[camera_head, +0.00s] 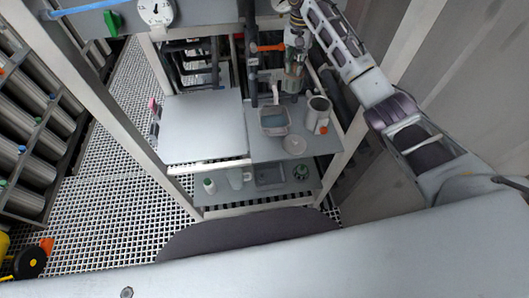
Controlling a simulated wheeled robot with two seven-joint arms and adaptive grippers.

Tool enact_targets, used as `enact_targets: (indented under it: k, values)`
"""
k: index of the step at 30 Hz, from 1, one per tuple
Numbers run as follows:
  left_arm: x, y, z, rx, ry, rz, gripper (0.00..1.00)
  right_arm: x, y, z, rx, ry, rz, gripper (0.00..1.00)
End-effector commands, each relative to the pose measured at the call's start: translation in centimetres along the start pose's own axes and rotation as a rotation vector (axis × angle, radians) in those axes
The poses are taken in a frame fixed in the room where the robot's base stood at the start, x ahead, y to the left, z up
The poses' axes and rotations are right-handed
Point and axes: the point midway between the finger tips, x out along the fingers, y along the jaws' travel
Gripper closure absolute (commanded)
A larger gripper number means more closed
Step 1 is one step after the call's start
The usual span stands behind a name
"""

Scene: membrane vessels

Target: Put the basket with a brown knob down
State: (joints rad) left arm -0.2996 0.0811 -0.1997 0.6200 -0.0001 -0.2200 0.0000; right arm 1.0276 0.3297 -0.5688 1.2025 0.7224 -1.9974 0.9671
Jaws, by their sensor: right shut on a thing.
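A small grey basket (273,121) is at the right-hand shelf, in the middle of the view. My right gripper (290,82) comes from the upper right and points down just behind the basket's far edge. It is shut on the basket, though its fingertips are partly hidden and the contact is hard to see. A brown knob cannot be made out. I cannot tell whether the basket touches the shelf (262,151) or hangs just above it. My left gripper is not in view.
A grey mug-like vessel (318,111) and a pale round disc (296,145) are beside the basket. A lower shelf holds a white bottle (209,186), a clear beaker (235,178) and a dark tray (269,174). The left panel (202,127) is clear. Pipes and frame posts stand behind.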

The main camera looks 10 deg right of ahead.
Motion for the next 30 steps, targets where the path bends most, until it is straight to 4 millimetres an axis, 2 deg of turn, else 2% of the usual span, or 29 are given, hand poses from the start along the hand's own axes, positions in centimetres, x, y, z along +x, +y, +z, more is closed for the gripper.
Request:
enact_targets:
  k: [6, 20, 30]
  values:
    - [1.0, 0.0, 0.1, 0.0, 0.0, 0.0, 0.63, 0.8, -1.7, 2.1, -0.232, 0.002, 0.0, 1.0]
    - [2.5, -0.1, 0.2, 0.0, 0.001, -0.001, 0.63, 3.0, -3.9, 6.5, -0.648, 0.002, 0.0, 1.0]
    - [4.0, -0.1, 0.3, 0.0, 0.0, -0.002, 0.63, 6.1, -4.8, 10.7, -1.016, 0.001, 0.003, 1.0]
